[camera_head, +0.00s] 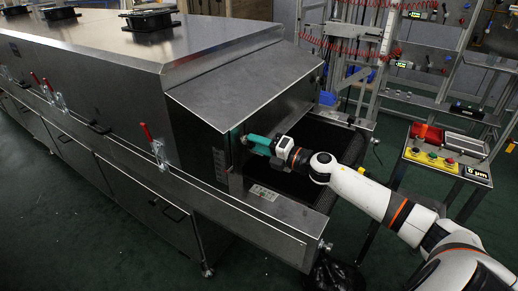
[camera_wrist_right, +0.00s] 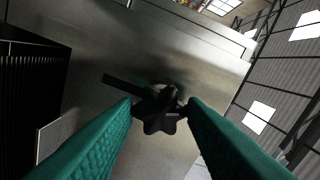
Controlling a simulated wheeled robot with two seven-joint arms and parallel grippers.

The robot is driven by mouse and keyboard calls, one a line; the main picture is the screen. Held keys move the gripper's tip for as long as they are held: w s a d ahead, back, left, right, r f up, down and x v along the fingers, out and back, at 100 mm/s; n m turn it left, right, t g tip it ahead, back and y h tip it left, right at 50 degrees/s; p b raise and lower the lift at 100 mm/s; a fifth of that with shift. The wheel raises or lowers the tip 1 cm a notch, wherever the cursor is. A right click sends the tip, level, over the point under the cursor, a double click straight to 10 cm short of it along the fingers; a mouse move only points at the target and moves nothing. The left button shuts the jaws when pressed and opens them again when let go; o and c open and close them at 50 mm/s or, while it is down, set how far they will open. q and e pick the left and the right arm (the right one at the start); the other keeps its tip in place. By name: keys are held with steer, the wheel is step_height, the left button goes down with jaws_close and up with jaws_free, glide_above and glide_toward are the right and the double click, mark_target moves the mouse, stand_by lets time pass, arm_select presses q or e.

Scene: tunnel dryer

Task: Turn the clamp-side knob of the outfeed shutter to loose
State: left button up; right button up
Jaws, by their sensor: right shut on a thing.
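A black, lobed star knob (camera_wrist_right: 160,112) sits on a grey metal panel (camera_wrist_right: 150,60) in the right wrist view. A dark flat bar juts out from behind it to the upper left. My right gripper (camera_head: 246,140) reaches the outlet end of the steel dryer (camera_head: 240,85), below its sloping hood. Its two green fingers are shut on the knob, one tip on either side, as the right wrist view (camera_wrist_right: 162,105) shows. In the head view the knob is hidden at the fingertips. My left gripper is not in view.
Red-handled toggle clamps (camera_head: 146,132) line the dryer's near side. A dark belt (camera_head: 320,140) runs out under the hood.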

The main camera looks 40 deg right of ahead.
steer(key=shift+a+f+n+b, duration=0.15)
steer(key=shift+n+b, duration=0.9)
steer(key=shift+n, duration=1.25)
steer(key=o, duration=0.7)
steer(key=shift+o, duration=1.4)
steer(key=shift+s, duration=0.1)
